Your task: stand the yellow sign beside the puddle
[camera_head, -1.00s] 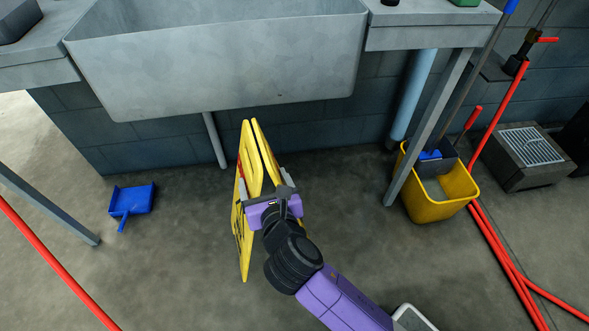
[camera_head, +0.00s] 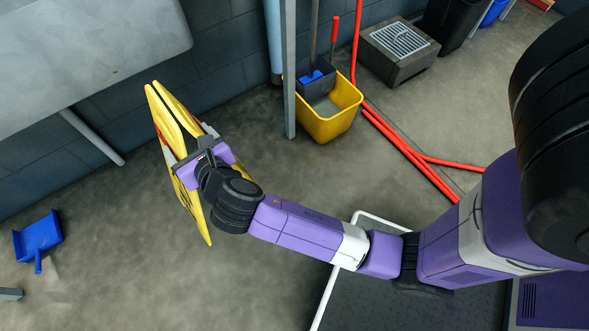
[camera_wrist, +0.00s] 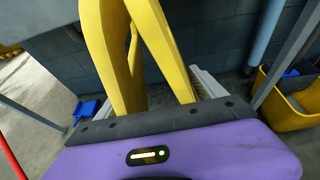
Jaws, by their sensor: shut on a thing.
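The yellow sign (camera_head: 173,112) is a folding A-frame with dark markings, its two panels slightly apart at the far end. My gripper (camera_head: 203,152) is shut on it and holds it tilted in front of the sink. In the wrist view the sign (camera_wrist: 112,50) rises between the jaws of my gripper (camera_wrist: 160,98) and fills the middle. Whether its lower edge touches the floor I cannot tell. I cannot make out a clear puddle; a faint lighter patch (camera_head: 62,275) shows on the floor near the blue dustpan.
A metal sink (camera_head: 80,50) is at upper left. A blue dustpan (camera_head: 38,238) lies at left. The floor below the sign is clear.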

